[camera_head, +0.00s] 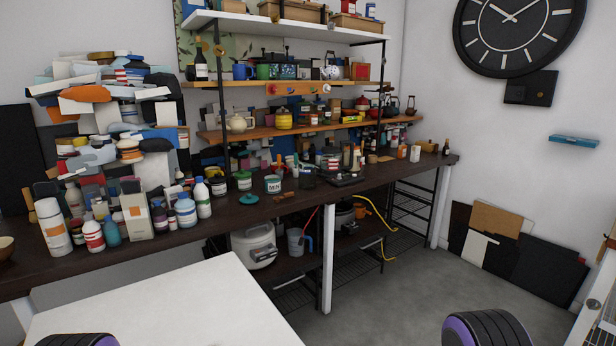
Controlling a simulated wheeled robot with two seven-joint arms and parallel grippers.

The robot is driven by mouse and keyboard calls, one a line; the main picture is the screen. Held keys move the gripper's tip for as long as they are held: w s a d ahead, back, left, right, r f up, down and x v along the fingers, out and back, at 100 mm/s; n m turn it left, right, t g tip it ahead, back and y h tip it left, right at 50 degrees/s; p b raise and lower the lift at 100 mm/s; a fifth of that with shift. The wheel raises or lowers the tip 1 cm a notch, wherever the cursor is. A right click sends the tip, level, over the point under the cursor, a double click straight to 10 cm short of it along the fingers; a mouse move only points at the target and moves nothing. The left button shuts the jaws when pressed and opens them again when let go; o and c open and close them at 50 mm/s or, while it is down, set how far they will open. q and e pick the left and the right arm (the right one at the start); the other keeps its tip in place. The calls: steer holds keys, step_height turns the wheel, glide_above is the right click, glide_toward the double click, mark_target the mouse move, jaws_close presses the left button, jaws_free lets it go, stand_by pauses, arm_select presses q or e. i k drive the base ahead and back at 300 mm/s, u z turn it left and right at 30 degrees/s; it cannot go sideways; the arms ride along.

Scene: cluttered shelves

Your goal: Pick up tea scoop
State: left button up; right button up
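I cannot make out a tea scoop for certain among the many small items. A small brown object (285,195) lies on the dark counter (262,212), close to a teal lid (249,199); it is too small to tell what it is. A cream teapot (239,122) stands on the middle wooden shelf (212,135). Only rounded black and purple parts of my own arms show at the bottom edge. Neither gripper is in view.
Bottles and boxes crowd the counter's left side, with a tall pile (105,95) behind. A white table (160,300) fills the lower left foreground and is bare. A white cooker (254,245) stands below the counter. Grey floor (385,300) is clear at right.

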mark_target(276, 199)
steer(key=z, duration=0.5)
steer(key=k, duration=1.2)
steer(key=z, duration=0.7)
steer(key=i, duration=2.15)
steer(key=u, duration=0.6)
steer(key=i, duration=1.5)
steer(key=u, duration=0.6)
